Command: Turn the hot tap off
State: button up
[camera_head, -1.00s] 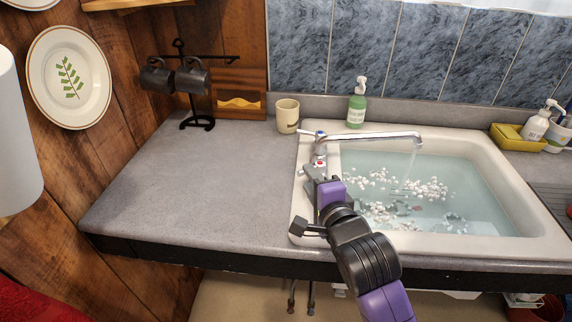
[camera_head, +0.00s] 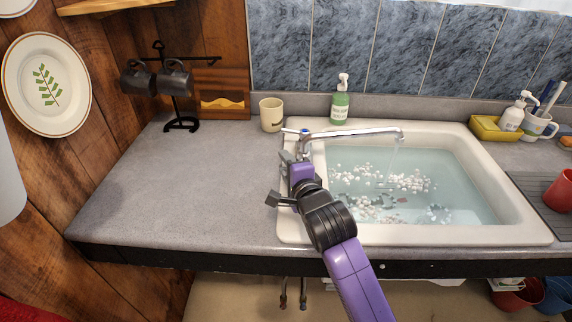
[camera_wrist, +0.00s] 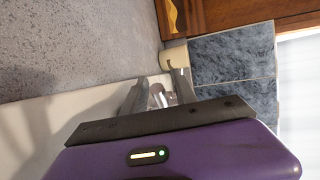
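The chrome tap (camera_head: 350,132) stands at the back left corner of the sink, its spout reaching right. A thin stream of water (camera_head: 393,160) falls from the spout's end. A blue mark shows on the tap's left end. The red-marked hot handle is hidden behind my gripper (camera_head: 291,157), which is at the near side of the tap's base. In the wrist view my gripper (camera_wrist: 158,92) has its fingers apart, with a chrome part of the tap (camera_wrist: 157,98) showing between them. I cannot tell whether the fingers touch it.
The white sink (camera_head: 480,236) holds water with white floating bits. A black rack with dark mugs (camera_head: 176,80) stands at the back left. The counter (camera_head: 180,190) left of the sink is clear.

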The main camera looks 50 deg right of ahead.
grip_shut()
jog(key=shift+f, duration=0.1)
dwell(1.2)
